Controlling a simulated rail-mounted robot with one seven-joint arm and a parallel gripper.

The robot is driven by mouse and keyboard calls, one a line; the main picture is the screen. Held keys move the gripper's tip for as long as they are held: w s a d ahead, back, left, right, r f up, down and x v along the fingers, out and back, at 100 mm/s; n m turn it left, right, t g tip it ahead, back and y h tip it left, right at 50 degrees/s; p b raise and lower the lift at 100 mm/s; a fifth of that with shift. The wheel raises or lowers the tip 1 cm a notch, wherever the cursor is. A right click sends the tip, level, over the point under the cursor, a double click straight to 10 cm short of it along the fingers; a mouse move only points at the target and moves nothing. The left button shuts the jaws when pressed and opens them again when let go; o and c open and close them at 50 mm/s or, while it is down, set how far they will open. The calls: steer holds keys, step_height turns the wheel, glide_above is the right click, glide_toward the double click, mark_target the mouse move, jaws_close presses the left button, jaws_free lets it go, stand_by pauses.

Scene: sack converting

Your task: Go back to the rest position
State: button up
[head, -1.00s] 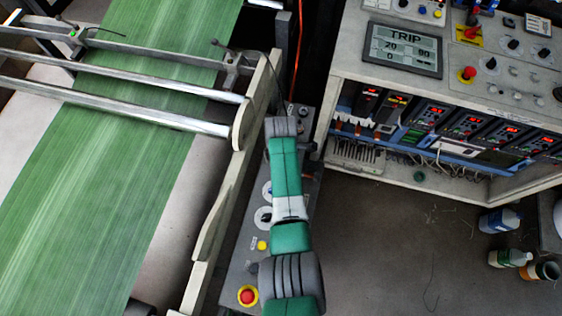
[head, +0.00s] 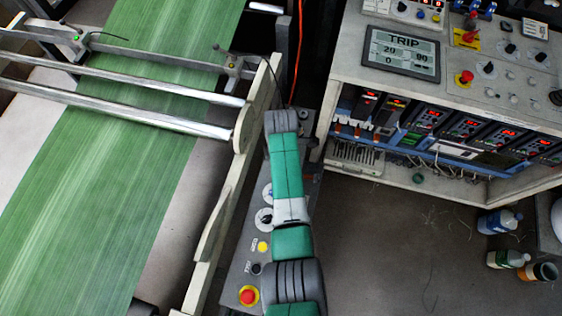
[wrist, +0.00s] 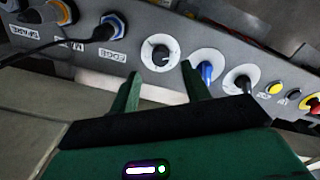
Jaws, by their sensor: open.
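My gripper (wrist: 161,78) shows in the wrist view with its two green fingers apart and nothing between them. The fingers point toward a grey control panel (wrist: 228,58). A blue knob (wrist: 206,70) appears just right of the right fingertip. Another black knob (wrist: 242,83) is farther right. I cannot tell the exact gap to the panel. In the head view my green arm reaches up along the panel, and my gripper is hidden there.
A green web (head: 110,185) runs under metal rollers (head: 150,122) at left, beside a pale side frame (head: 215,225). A red stop button (head: 249,296) sits near my arm. A cabinet with a TRIP display (head: 401,50) stands at right. Bottles (head: 499,222) stand on the floor.

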steer(key=shift+r, duration=1.55)
